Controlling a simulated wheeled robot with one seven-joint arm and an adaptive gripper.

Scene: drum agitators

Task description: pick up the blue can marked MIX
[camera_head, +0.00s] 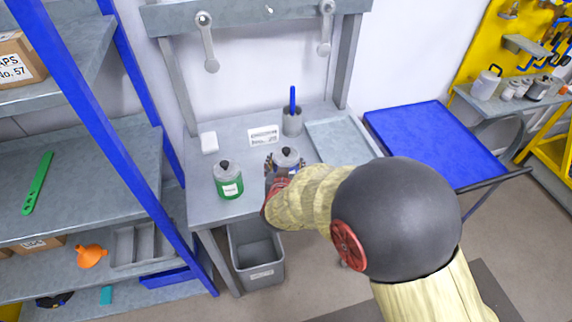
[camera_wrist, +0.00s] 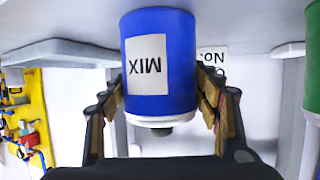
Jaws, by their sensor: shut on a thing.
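The blue can marked MIX (camera_wrist: 182,85) fills the middle of the wrist view, where it and its white label appear upside down. In the head view its grey lid and dark knob (camera_head: 287,155) show at the front of the grey bench (camera_head: 226,140). My gripper (camera_wrist: 160,90) has one finger on each side of the can and is shut on it. In the head view my gripper (camera_head: 284,168) and arm hide most of the can's body. I cannot tell whether its base touches the bench.
Behind are a white card (camera_head: 263,136), a grey cup (camera_head: 292,124) with a blue handle, and a shallow grey tray (camera_head: 340,141). A grey bin (camera_head: 257,255) sits below. A blue-topped cart (camera_head: 435,140) stands right.

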